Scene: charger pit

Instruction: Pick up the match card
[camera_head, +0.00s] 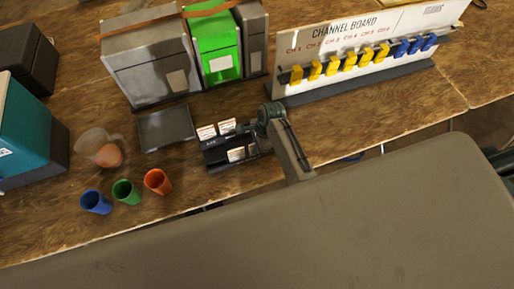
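Several small white cards stand in a black card holder (214,157) near the table's front edge. One card (206,132) is at the back left, another card (227,126) is beside it, and a third card (236,154) is at the front. Their print is too small to read, so I cannot tell which is the match card. My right gripper (257,143) is at the right end of the holder, with its dark wrist above it. Its fingers blend with the black holder, so their opening and any contact are unclear. My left gripper is not in view.
A dark tray (166,129) lies left of the holder. Orange (158,182), green (126,192) and blue (95,202) cups and a clear jug (92,143) stand further left. Grey (150,62) and green (213,45) boxes and the channel board (365,45) stand behind.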

